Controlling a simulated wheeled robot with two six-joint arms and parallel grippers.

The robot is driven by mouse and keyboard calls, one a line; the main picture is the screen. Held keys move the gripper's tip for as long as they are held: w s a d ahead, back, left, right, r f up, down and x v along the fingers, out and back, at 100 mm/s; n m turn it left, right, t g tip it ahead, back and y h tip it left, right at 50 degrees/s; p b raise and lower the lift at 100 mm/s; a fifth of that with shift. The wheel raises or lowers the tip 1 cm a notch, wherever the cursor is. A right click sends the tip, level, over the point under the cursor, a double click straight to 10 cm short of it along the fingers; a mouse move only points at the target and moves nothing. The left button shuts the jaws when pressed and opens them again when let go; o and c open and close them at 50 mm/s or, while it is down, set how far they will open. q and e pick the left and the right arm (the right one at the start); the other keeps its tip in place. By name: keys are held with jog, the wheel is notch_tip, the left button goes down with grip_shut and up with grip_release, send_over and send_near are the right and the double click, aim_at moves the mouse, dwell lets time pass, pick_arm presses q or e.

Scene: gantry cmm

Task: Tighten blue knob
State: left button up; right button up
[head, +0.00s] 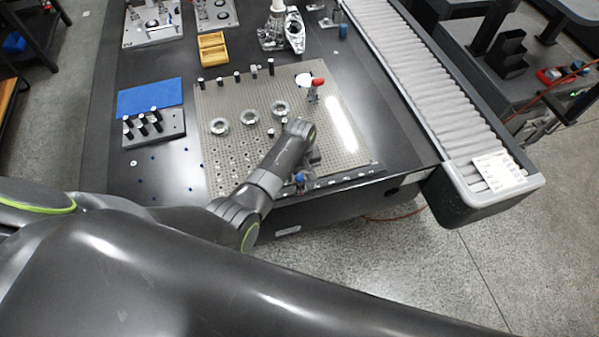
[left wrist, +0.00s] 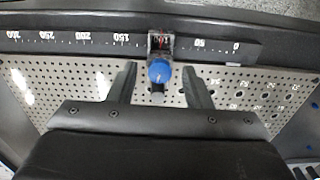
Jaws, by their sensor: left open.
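The blue knob (left wrist: 159,71) shows in the left wrist view on a small fixture at the plate's front edge, near the ruler strip. In the head view the blue knob (head: 300,178) is small, beside my left wrist. My left gripper (left wrist: 158,82) is open, with one finger on each side of the knob and visible gaps to both. In the head view my left gripper (head: 304,172) is mostly hidden under the arm. The perforated plate (head: 235,100) lies under it. I cannot see my right gripper.
Three metal rings (head: 249,117) sit on the plate, with a red-topped clamp (head: 317,82) behind them. Black pins stand along the plate's back. A block with black pins (head: 155,128) is at left. A roller conveyor (head: 420,75) runs along the right.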

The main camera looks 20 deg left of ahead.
pick_arm(q)
grip_shut()
dwell(0.3)
jog(key=shift+r+m+p, duration=0.15)
jog(key=shift+m+p, duration=0.5)
jog(key=shift+m, duration=0.25)
jog(key=m+p, duration=0.1)
jog(key=m, duration=0.1)
jog(key=shift+m, duration=0.3)
jog(key=m+p, duration=0.1)
jog(key=m, duration=0.2)
jog(key=shift+p, duration=0.35)
jog(key=shift+m+p, duration=0.4)
jog(key=shift+m, duration=1.3)
